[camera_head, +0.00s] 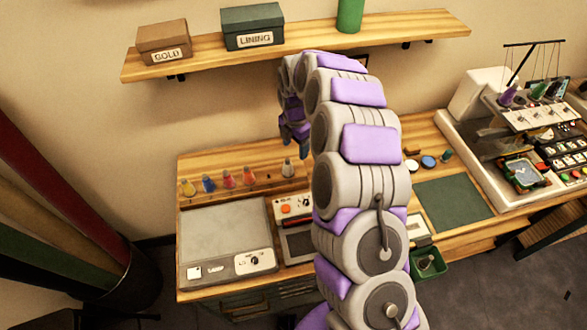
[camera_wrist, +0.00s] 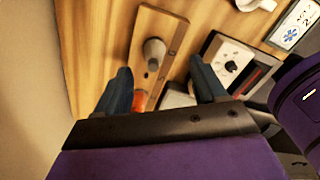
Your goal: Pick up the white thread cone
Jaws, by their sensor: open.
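The white thread cone (camera_head: 288,169) stands upright at the right end of a row of coloured cones on a wooden strip on the table. In the wrist view the cone (camera_wrist: 154,53) looks greyish white and shows between my two finger tips. My gripper (camera_head: 294,138) points down, open and empty, a little above the cone in the head view. In the wrist view the gripper's fingers (camera_wrist: 160,66) are spread, one on each side of the cone. I cannot tell how far above it they are.
Red (camera_head: 249,176), orange, blue (camera_head: 208,185) and yellow cones (camera_head: 188,188) stand to the left; an orange cone (camera_wrist: 139,99) shows near my left finger. A grey flat machine (camera_head: 226,240) and a control box (camera_head: 292,208) lie in front. A shelf (camera_head: 300,36) hangs above.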

